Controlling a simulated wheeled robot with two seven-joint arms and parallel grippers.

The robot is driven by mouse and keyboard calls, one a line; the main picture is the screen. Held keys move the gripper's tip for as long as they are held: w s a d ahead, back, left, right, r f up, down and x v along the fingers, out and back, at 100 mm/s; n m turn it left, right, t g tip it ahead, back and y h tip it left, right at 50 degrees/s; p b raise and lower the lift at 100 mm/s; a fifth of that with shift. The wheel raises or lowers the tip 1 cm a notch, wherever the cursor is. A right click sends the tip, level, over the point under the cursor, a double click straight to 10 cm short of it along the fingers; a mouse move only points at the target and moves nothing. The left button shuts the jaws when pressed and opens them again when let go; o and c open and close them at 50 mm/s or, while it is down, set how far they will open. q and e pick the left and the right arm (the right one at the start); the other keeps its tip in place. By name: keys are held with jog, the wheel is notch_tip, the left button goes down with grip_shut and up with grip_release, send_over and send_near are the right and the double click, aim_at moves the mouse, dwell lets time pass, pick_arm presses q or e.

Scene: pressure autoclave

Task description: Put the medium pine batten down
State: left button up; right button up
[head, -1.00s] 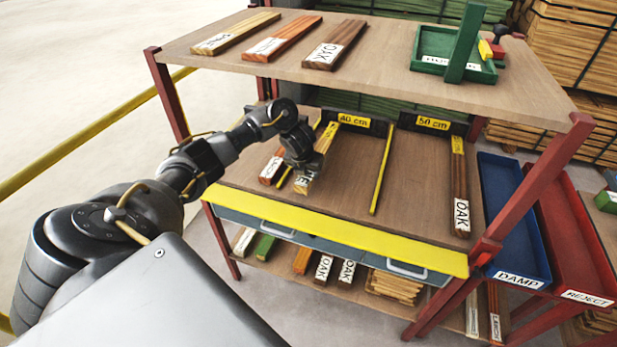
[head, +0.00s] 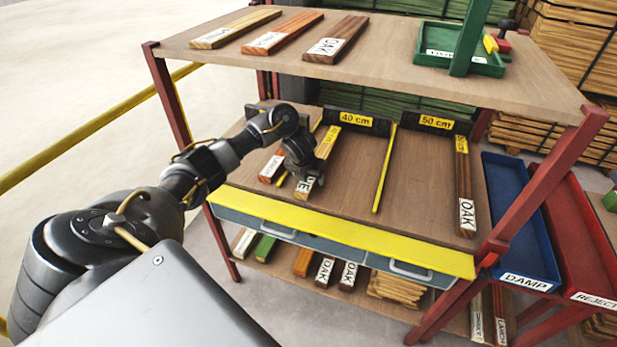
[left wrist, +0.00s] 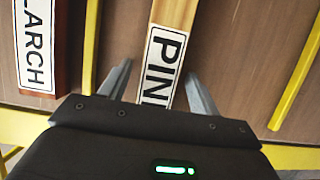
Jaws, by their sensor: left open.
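The medium pine batten (head: 326,143) lies in the 40 cm bay of the middle shelf, its PINE-labelled end toward the front yellow edge. In the left wrist view the pale batten (left wrist: 176,14) runs away from me, its label partly hidden by the gripper body. My left gripper (head: 303,168) is over the batten's near end. In the left wrist view its open fingers (left wrist: 158,88) stand one on each side of the batten, with gaps showing. My right gripper is not in view.
A larch batten (left wrist: 38,45) lies to the left beyond a yellow divider (left wrist: 90,45). Another yellow divider (head: 385,168) stands to the right, then an oak batten (head: 464,185) in the 50 cm bay. The upper shelf (head: 385,70) overhangs. Blue DAMP (head: 515,215) and red REJECT trays stand at right.

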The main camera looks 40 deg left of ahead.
pick_arm(q)
jog(key=p+v, duration=0.3)
jog(key=v, duration=0.3)
jog(key=shift+r+p, duration=0.35)
jog(key=shift+r, duration=0.05)
jog(key=shift+s+d+r, duration=0.1)
jog(key=shift+s+r, duration=0.15)
jog(key=shift+s+f, duration=0.1)
